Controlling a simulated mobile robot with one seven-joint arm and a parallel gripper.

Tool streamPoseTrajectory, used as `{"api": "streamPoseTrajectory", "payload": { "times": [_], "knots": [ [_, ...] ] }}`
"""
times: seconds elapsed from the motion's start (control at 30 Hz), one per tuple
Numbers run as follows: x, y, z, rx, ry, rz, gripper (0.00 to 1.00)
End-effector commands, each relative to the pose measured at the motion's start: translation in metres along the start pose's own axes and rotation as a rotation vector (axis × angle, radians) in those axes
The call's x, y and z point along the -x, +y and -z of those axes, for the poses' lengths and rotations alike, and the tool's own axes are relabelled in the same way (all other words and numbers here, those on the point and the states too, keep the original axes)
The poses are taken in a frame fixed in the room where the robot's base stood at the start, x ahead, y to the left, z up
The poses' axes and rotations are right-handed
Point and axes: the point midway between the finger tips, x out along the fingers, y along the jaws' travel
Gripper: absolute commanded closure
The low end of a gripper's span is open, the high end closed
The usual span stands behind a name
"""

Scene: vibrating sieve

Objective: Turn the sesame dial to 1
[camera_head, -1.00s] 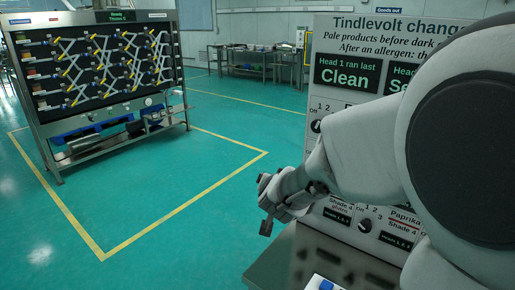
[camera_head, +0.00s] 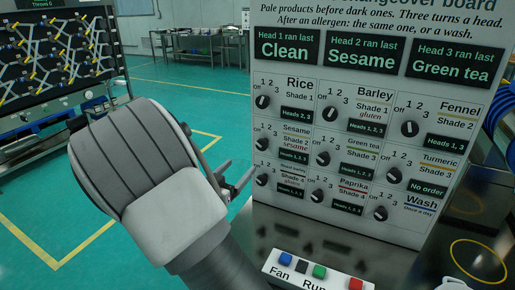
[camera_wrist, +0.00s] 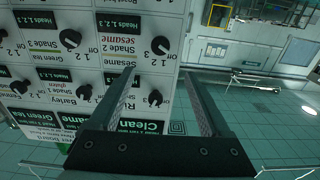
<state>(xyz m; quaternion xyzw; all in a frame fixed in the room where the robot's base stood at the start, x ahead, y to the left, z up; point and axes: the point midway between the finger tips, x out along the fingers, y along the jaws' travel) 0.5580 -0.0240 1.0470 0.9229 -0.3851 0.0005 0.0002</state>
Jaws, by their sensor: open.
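The sesame dial (camera_head: 263,145) is a black knob in the left column of the changeover board, left of the "Sesame Shade 2" label. In the wrist view, which is turned upside down, the sesame dial (camera_wrist: 160,45) sits above the rice dial (camera_wrist: 155,97). I cannot tell for sure which mark its pointer is on. My gripper (camera_head: 238,172) is open and empty, left of the board's left edge in the head view. In the wrist view my gripper (camera_wrist: 160,82) has its fingers apart, with the rice dial showing between them. It seems clear of the dials.
The board (camera_head: 385,80) carries several other dials, including barley (camera_head: 330,114) and green tea (camera_head: 322,158), close around. Below it is a button box (camera_head: 318,273) with coloured buttons. A sieve rack (camera_head: 60,60) stands at the left. Open green floor lies between.

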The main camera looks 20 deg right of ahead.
Motion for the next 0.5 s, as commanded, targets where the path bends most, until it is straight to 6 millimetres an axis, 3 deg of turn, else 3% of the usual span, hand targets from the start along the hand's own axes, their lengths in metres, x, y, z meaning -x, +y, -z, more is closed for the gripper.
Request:
{"api": "streamPoseTrajectory", "payload": {
  "times": [0.2, 0.5],
  "knots": [
    [-0.051, 0.001, 0.0, 0.001, 0.002, -0.003, 0.19],
    [-0.11, 0.001, -0.001, 0.0, 0.0, -0.001, 0.19]
  ]
}}
